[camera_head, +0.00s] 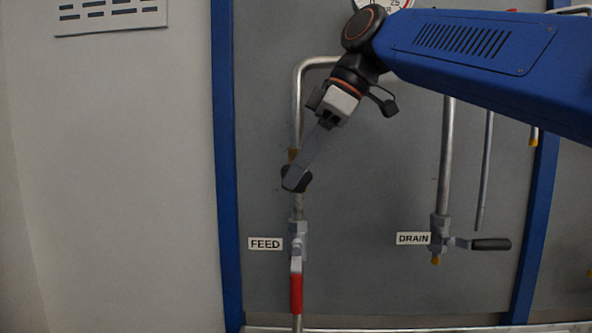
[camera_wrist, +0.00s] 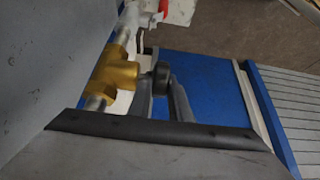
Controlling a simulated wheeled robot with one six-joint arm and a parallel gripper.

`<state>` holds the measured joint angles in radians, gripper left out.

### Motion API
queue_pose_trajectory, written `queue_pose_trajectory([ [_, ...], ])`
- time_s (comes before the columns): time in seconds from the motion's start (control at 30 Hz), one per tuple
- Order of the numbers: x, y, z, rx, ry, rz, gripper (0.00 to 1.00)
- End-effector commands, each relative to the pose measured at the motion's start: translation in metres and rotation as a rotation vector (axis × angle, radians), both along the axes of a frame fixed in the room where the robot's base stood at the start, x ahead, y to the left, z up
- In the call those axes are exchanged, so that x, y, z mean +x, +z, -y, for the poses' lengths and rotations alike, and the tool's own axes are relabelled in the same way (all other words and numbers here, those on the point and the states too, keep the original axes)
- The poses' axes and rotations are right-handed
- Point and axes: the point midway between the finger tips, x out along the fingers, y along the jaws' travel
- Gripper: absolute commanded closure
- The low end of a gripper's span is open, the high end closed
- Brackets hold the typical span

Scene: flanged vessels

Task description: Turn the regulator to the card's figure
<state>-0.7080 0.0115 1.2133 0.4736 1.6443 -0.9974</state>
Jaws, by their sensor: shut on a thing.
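The regulator is a brass body (camera_wrist: 118,74) with a black round knob (camera_wrist: 161,76), seen in the wrist view on the feed pipe. In the head view only a little brass (camera_head: 293,155) shows above my gripper (camera_head: 297,178), which covers the rest. My gripper is shut on the regulator knob; its black-tipped fingers hide how the pads meet it. A round gauge (camera_head: 384,4) at the top is cut off by the frame and partly behind my arm; no needle reading shows. No card with a readable figure is in view.
Below the regulator, the FEED valve (camera_head: 297,243) has a red lever (camera_head: 296,293) pointing down. The DRAIN valve (camera_head: 439,229) at the right has a black lever (camera_head: 490,244) pointing sideways. A white sheet with blue dashes (camera_head: 110,14) hangs upper left. Blue posts flank the grey panel.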

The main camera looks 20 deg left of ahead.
Motion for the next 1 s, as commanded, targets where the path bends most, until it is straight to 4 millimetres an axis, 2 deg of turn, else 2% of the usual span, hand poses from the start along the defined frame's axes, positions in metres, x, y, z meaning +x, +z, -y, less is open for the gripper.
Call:
queue_pose_trajectory([
  [1.0, 0.0035, -0.0091, 0.0109, 0.916, -0.007, -0.222, 1.00],
])
